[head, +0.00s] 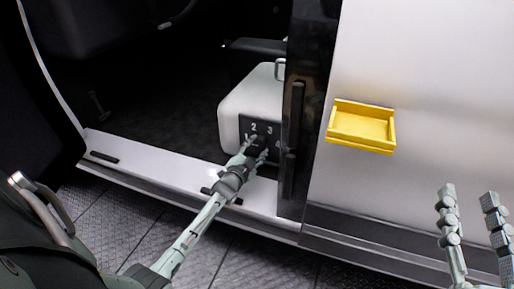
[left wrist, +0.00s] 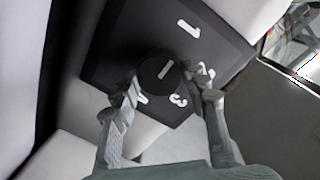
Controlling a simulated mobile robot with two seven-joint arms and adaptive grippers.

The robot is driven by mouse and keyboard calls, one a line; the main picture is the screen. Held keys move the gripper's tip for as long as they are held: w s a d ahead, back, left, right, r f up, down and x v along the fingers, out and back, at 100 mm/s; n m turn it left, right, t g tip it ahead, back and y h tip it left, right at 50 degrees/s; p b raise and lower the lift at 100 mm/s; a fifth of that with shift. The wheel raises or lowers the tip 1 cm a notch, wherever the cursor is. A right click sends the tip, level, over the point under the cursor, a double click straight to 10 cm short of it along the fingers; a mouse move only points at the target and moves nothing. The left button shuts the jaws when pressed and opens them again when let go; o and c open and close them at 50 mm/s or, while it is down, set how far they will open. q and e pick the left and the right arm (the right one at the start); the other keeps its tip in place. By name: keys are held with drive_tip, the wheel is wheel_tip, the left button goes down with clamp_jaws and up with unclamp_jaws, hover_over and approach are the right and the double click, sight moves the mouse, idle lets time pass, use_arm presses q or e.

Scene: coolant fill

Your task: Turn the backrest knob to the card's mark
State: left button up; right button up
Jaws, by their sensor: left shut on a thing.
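The backrest knob (left wrist: 152,86) is a round black dial on a dark panel (left wrist: 117,44) with white numerals. A short white line on the knob points up and right in the left wrist view, roughly toward the 1. In the head view the panel (head: 246,122) is on the side of a pale seat box, with the knob mostly hidden behind the fingers. My left gripper (head: 259,151) is shut on the knob, a finger on either side; it also shows in the left wrist view (left wrist: 168,101). My right gripper (head: 468,202) is open and empty at lower right. I see no card.
The pale seat box (head: 250,97) stands inside the vehicle's doorway. A light sill (head: 150,158) runs below my left arm. A dark door edge (head: 301,110) stands close right of the panel. An empty yellow tray (head: 362,142) is on the silver body side.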

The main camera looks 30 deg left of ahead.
use_arm(q)
drive_tip(key=o, duration=1.2)
drive_tip(key=shift+c, duration=0.2)
drive_tip(key=v, duration=1.2)
drive_tip(key=shift+d, duration=0.1)
